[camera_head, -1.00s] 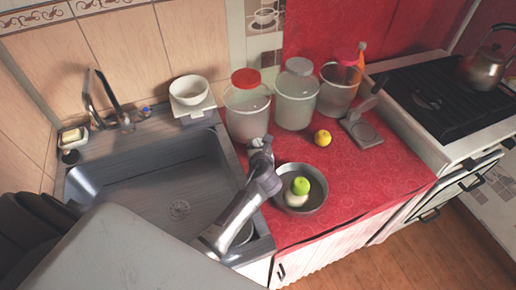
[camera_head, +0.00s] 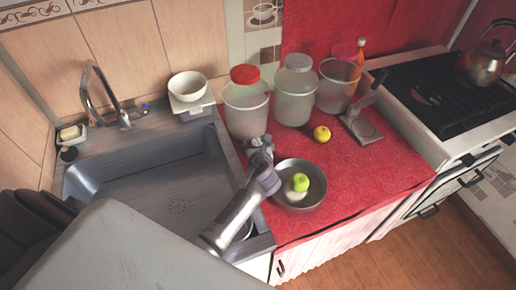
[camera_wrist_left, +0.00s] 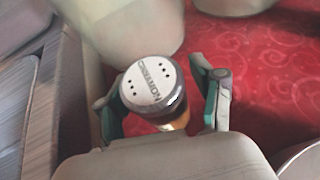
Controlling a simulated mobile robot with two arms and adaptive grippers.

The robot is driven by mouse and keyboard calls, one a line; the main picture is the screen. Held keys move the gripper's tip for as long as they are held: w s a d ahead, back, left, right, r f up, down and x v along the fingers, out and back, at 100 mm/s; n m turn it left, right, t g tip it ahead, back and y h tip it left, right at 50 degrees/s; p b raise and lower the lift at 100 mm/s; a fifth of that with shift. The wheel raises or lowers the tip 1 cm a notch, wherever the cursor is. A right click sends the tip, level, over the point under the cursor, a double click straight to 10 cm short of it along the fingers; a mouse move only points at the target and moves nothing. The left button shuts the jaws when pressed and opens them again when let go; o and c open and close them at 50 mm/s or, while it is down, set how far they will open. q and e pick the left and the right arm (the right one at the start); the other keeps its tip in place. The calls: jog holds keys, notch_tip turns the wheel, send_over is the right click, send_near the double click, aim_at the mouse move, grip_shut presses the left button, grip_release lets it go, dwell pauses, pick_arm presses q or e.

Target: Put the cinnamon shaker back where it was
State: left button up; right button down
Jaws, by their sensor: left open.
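The cinnamon shaker (camera_wrist_left: 153,84) shows in the left wrist view, seen from above. It has a pale cap with holes and the word CINNAMON, a dark rim and an amber body. My left gripper (camera_wrist_left: 160,103) is open, with one finger on each side of the shaker. A gap shows between the shaker and the right finger; the left finger is close to it, and I cannot tell if they touch. In the head view my left gripper (camera_head: 260,148) is over the red counter by the sink edge; I cannot make out the shaker there. My right gripper is not in view.
Canisters with a red lid (camera_head: 247,105), a pale lid (camera_head: 295,90) and a pink lid (camera_head: 337,87) stand behind. A metal bowl (camera_head: 300,202) with a green fruit, a yellow fruit (camera_head: 322,133) and a grey stand (camera_head: 361,127) are to the right. The sink (camera_head: 150,180) is left.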

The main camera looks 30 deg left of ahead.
pick_arm(q)
jog(key=v, duration=1)
jog(key=shift+s+d+r+p, duration=0.1)
jog(key=shift+s+d+p, duration=0.05)
jog(key=shift+s+p, duration=0.15)
jog(key=shift+s+d+r, duration=0.3)
jog(key=shift+s+r, duration=0.05)
jog(key=shift+s, duration=0.1)
